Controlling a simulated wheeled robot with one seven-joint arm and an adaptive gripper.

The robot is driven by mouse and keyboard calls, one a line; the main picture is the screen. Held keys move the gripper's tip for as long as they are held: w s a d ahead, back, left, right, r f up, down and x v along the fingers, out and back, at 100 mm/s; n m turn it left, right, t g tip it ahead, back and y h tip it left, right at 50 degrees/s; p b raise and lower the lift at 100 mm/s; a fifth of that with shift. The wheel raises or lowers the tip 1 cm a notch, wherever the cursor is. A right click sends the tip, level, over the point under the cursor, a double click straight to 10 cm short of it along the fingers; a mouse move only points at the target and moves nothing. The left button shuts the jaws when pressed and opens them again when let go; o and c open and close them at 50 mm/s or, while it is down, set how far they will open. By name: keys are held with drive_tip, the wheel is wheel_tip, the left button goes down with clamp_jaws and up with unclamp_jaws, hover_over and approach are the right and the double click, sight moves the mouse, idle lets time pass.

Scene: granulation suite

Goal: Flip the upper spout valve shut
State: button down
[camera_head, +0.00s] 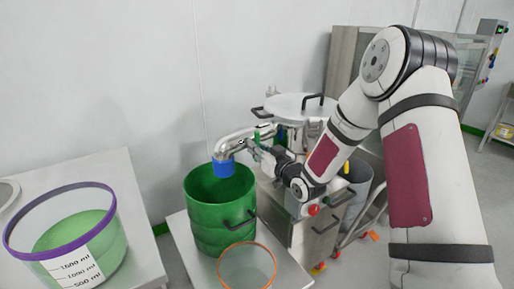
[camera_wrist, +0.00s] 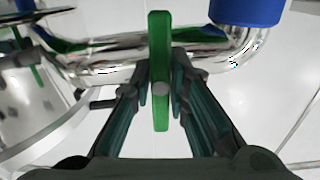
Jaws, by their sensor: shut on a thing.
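The spout (camera_head: 238,142) is a shiny curved metal pipe with a blue outlet end (camera_head: 223,168), which hangs over a green drum. In the wrist view the pipe (camera_wrist: 110,60) runs across the picture, with the blue end (camera_wrist: 246,10) at upper right. The valve's green handle (camera_wrist: 159,28) is a long flat bar standing crosswise to the pipe. My gripper (camera_wrist: 161,75) is shut on this handle, with a finger on each side. In the head view my gripper (camera_head: 264,152) is beside the pipe and hides most of the handle.
The open green drum (camera_head: 207,214) stands on a white table below the spout. An orange-rimmed container (camera_head: 247,268) is in front of it. A purple-rimmed measuring tub (camera_head: 112,238) with green contents is at left. A lidded steel vessel (camera_head: 300,104) stands behind my gripper.

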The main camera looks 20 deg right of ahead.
drive_tip(key=shift+a+f, duration=0.15)
drive_tip(key=c, duration=1.5)
unclamp_jaws()
drive_tip(key=v, duration=1.2)
